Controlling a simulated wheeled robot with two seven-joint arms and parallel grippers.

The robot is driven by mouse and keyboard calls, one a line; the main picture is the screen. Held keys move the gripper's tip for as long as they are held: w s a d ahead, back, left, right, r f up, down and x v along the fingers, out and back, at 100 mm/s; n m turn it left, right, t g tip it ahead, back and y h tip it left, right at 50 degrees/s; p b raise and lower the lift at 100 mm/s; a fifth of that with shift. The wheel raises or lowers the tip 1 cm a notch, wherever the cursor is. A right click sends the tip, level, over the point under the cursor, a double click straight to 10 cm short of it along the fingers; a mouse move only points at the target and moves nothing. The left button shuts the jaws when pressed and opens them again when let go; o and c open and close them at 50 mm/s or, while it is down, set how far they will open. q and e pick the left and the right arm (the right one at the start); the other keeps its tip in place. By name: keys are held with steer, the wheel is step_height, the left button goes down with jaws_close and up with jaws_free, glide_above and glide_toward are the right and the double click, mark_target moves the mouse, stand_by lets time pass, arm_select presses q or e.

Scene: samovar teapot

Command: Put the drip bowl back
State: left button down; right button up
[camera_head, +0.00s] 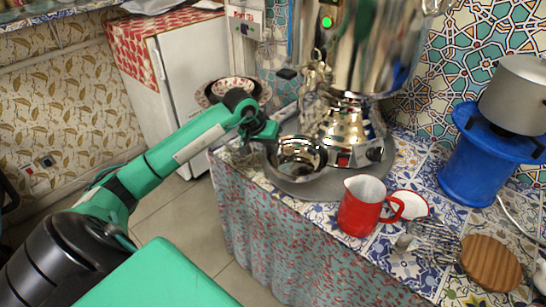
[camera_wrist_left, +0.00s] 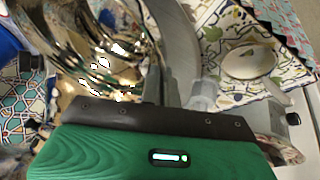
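The drip bowl (camera_head: 297,158) is a shiny metal bowl at the left front of the samovar (camera_head: 350,125), over the round grey tray (camera_head: 318,190). I cannot tell whether its base touches the tray. My left gripper (camera_head: 270,138) is at the bowl's left rim. The fingertips are hidden in the head view. My right gripper is not in view.
A red mug (camera_head: 362,206) stands right of the tray, with a small red-rimmed bowl (camera_head: 411,205) beside it. A wire whisk (camera_head: 430,240) and a round wooden board (camera_head: 490,262) lie further right. A blue stand (camera_head: 470,175) holds a grey pot (camera_head: 515,97).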

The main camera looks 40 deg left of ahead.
arm_select(q)
step_height(320, 180, down, 3)
steer(key=shift+f, duration=0.35)
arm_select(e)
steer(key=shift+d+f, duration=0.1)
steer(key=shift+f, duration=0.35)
arm_select(q)
steer(key=shift+f, duration=0.1)
steer(key=c, duration=2)
jaws_free()
steer(key=o, duration=0.3)
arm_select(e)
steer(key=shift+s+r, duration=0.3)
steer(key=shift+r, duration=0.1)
